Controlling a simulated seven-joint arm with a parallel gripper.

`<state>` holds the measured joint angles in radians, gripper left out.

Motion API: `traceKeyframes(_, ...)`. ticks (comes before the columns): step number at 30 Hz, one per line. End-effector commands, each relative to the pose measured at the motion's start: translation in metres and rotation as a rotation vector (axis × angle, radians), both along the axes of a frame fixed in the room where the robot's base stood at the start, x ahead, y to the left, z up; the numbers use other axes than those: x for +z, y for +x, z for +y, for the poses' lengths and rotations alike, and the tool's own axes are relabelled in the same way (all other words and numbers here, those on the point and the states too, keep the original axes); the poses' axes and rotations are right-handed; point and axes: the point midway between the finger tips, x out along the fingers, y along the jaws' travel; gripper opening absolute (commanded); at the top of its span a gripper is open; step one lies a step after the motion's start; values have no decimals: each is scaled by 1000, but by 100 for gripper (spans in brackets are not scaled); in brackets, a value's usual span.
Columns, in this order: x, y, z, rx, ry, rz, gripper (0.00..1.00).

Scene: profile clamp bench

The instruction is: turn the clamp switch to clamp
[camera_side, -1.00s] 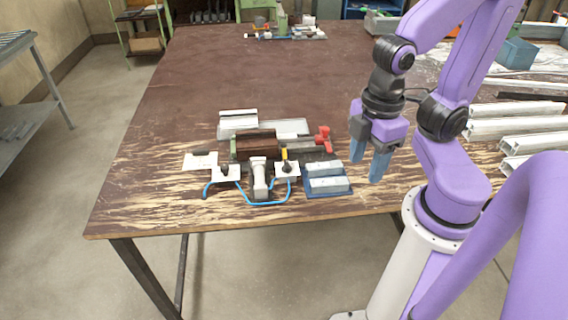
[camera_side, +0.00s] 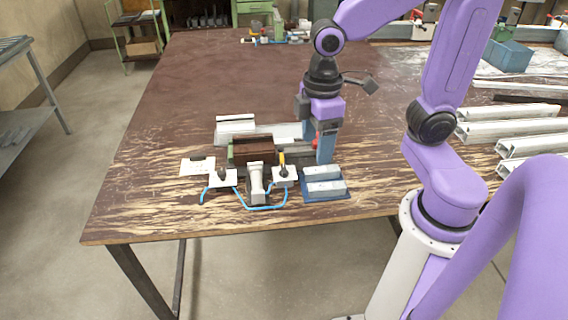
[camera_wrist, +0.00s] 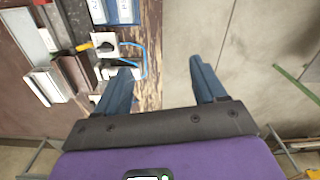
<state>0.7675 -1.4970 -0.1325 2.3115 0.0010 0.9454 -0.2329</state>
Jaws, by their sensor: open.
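Two white switch plates sit at the front of the clamp fixture. The right plate (camera_side: 291,181) carries a black knob with a yellow lever (camera_side: 282,159), which points away from the table's front edge. The left plate (camera_side: 229,181) has a black knob (camera_side: 222,174). I cannot read which one is the clamp switch. The yellow lever (camera_wrist: 84,46) also shows in the wrist view, left of my fingers. My gripper (camera_side: 325,150) is above the fixture's right side, beyond and right of the yellow lever. In the wrist view my gripper (camera_wrist: 160,68) is open and empty.
A red handle (camera_side: 316,142) is partly hidden by my gripper. A blue tray (camera_side: 310,199) with pale blocks lies right of the switches. A blue hose (camera_side: 262,208) loops in front. Aluminium profiles (camera_side: 510,130) lie at the right. The table's left side is clear.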

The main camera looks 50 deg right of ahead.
Motion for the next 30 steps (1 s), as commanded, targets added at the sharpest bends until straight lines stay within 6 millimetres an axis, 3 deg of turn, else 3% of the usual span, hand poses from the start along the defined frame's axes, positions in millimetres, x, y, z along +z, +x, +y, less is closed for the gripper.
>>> traceKeyframes(9,2,84,-30,-115,-8,8,70)
traceKeyframes(15,1,117,-53,-162,-11,13,70)
traceKeyframes(23,-4,127,-62,-177,-12,15,70)
traceKeyframes(30,-38,126,-63,-177,-13,20,70)
